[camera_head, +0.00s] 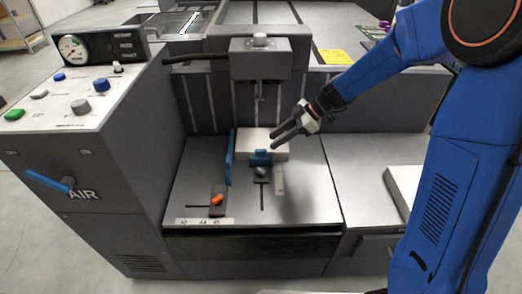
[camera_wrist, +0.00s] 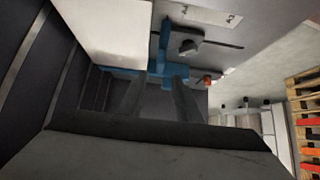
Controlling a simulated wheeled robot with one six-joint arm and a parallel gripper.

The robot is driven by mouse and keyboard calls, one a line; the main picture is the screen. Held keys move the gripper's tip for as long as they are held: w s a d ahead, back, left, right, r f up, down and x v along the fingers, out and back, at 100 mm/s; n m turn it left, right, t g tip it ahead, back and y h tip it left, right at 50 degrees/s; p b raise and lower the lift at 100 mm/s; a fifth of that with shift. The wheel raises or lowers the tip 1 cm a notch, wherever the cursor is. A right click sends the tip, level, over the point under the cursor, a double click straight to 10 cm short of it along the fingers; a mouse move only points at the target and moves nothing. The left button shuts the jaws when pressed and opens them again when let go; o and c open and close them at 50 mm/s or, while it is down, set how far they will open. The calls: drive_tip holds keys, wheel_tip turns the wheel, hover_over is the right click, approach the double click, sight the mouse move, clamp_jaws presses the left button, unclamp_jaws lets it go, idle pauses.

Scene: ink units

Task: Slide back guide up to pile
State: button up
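The pile (camera_head: 262,139) is a white block of sheets on the grey feed table, and it also shows in the wrist view (camera_wrist: 108,28). The blue back guide (camera_head: 261,158) stands at the pile's near side, with a grey knob (camera_head: 262,172) over a slot. In the wrist view a narrow dark gap shows between the back guide (camera_wrist: 166,38) and the pile. My gripper (camera_head: 273,140) is above the right part of the pile, its fingers pointing left. Its fingers (camera_wrist: 157,92) are apart with nothing between them. It appears clear of the guide.
A tall blue side guide (camera_head: 231,158) stands left of the pile. An orange knob (camera_head: 217,200) sits on a black block near the A3, A4, A5 labels. A grey head unit (camera_head: 260,60) hangs behind the pile. The table front right of the slot is bare.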

sight(261, 149)
drive_tip(key=x, duration=0.8)
drive_tip(key=shift+a+f, duration=0.1)
clamp_jaws()
